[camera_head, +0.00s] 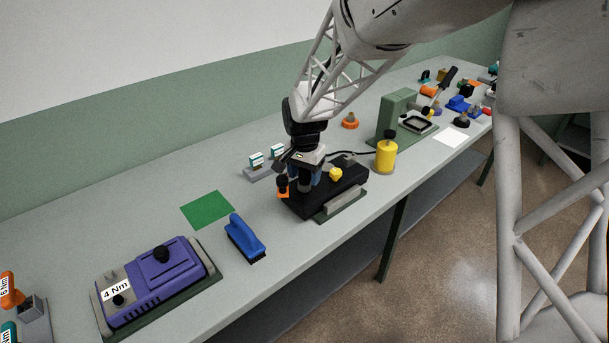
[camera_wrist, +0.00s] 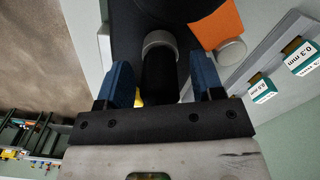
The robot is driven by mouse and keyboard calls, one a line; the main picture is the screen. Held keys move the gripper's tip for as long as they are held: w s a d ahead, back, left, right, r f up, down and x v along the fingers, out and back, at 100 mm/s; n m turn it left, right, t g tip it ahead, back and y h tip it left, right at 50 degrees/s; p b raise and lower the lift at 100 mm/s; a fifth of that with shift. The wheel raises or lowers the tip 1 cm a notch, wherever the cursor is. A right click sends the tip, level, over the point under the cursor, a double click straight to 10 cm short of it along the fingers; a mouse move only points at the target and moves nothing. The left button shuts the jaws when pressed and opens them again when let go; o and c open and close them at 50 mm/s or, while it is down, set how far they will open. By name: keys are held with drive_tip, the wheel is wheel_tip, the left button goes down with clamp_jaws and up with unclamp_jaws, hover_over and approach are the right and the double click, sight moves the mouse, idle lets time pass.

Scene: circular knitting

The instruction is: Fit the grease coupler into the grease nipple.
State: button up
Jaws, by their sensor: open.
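My gripper (camera_head: 306,176) is low over the black block (camera_head: 345,186) in the head view. In the wrist view its two blue fingers (camera_wrist: 161,66) stand apart on either side of a black cylinder with a grey collar (camera_wrist: 160,42). A gap shows on each side of the cylinder, so it is not clamped. This cylinder may be the grease coupler, but I cannot be sure. A dark hose (camera_head: 352,153) runs from near my gripper towards the yellow pot (camera_head: 385,157). I cannot pick out the grease nipple; my gripper hides part of the block.
An orange part (camera_head: 283,193) sits at the block's left end and a yellow knob (camera_head: 336,174) on its top. Labelled tags (camera_head: 257,160) stand behind. A blue brush (camera_head: 245,238), green mat (camera_head: 207,209) and purple box (camera_head: 158,285) lie left. A green stand (camera_head: 396,116) rises right.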

drive_tip(key=shift+r, duration=3.65)
drive_tip(key=shift+s+d+r, duration=0.25)
drive_tip(key=shift+d+r, duration=0.05)
drive_tip(key=shift+d, duration=0.1)
drive_tip(key=s+d+r+n, duration=0.1)
drive_tip(key=s+d+r, duration=0.4)
drive_tip(key=s+d, duration=0.3)
drive_tip(key=s+d+r+n+t, duration=0.1)
drive_tip(key=s+d, duration=0.7)
drive_tip(key=s, duration=0.5)
drive_tip(key=s+d+r+n+t, duration=0.1)
drive_tip(key=s+d+n, duration=0.1)
drive_tip(key=s+d, duration=0.6)
drive_tip(key=s, duration=0.5)
drive_tip(key=shift+t, duration=0.3)
